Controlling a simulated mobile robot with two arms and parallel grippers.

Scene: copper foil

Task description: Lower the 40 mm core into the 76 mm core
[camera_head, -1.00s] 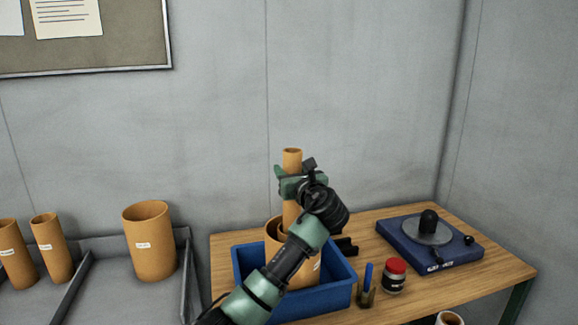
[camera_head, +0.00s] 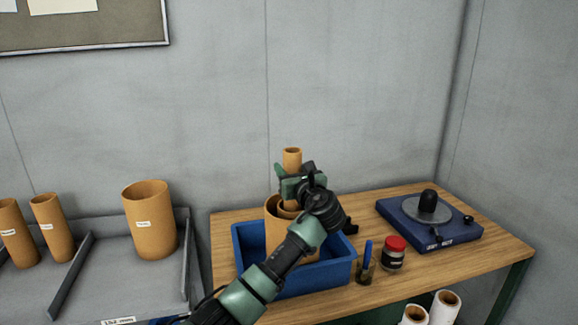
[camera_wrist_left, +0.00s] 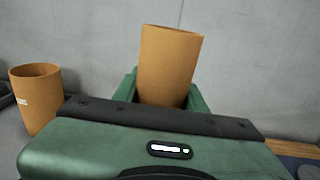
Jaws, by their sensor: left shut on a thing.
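My left gripper (camera_head: 298,188) is shut on a narrow tan cardboard core (camera_head: 291,160) and holds it upright; the core also shows between the fingers in the left wrist view (camera_wrist_left: 168,65). Below it, a wide tan core (camera_head: 275,225) stands in a blue bin (camera_head: 305,282). A smaller core rim (camera_head: 286,210) shows inside the wide one, under the gripper. The narrow core is over this nested opening. Its lower end is hidden by my gripper and the rims, so I cannot tell how deep it sits. My right gripper is not in view.
The bin stands on a wooden table (camera_head: 400,268). To its right are a blue pen in a holder (camera_head: 365,265), a red-lidded jar (camera_head: 394,254) and a blue turntable device (camera_head: 430,222). More tan cores (camera_head: 150,220) stand on the grey shelf at left. White rolls (camera_head: 443,308) are below.

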